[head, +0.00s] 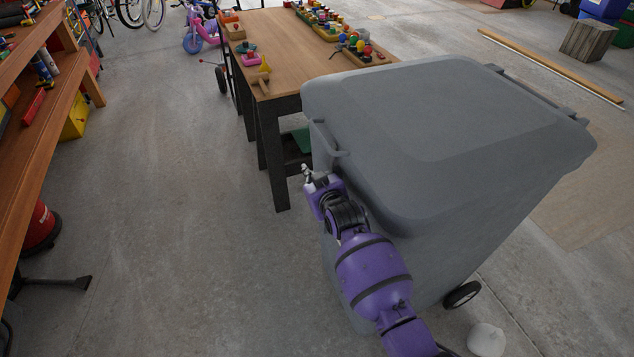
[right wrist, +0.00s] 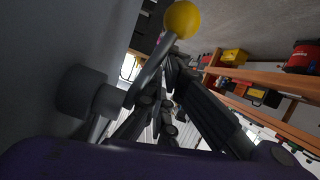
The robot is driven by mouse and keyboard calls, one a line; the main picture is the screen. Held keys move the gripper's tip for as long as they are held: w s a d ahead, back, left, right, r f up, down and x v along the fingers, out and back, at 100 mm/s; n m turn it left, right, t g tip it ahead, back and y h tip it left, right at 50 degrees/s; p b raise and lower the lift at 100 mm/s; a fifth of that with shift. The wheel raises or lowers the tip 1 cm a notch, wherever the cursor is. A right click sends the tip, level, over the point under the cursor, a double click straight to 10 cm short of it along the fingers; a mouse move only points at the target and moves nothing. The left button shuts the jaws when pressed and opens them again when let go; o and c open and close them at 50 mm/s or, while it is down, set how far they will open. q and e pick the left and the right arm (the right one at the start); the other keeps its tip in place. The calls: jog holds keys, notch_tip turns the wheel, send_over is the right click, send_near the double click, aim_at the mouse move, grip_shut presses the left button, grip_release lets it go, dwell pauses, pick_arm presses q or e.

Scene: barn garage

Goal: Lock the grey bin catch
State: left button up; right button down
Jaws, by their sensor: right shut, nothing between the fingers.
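The grey bin (head: 470,215) stands upright with its lid (head: 440,110) down. Its catch (right wrist: 110,98) shows in the right wrist view as a grey round pivot on the bin's wall, with a thin lever ending in a yellow ball knob (right wrist: 182,19). My right gripper (head: 308,172) is at the bin's left side, below the lid edge. In the right wrist view its dark fingers (right wrist: 173,68) are shut and empty, close to the lever and below the knob in the picture. Whether they touch it I cannot tell. I cannot make out the knob in the head view. My left gripper is out of view.
A wooden table (head: 285,45) with toys stands behind the bin. A wooden shelf (head: 35,130) runs along the left, with a red canister (head: 42,228) below it. A white object (head: 486,339) lies near the bin's wheel (head: 462,295). The floor left of the bin is clear.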

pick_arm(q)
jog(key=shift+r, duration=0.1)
pick_arm(e)
jog(key=r+v, duration=0.1)
jog(key=v, duration=0.7)
jog(key=shift+a, duration=0.25)
jog(key=shift+w+r, duration=0.15)
jog(key=shift+r, duration=0.05)
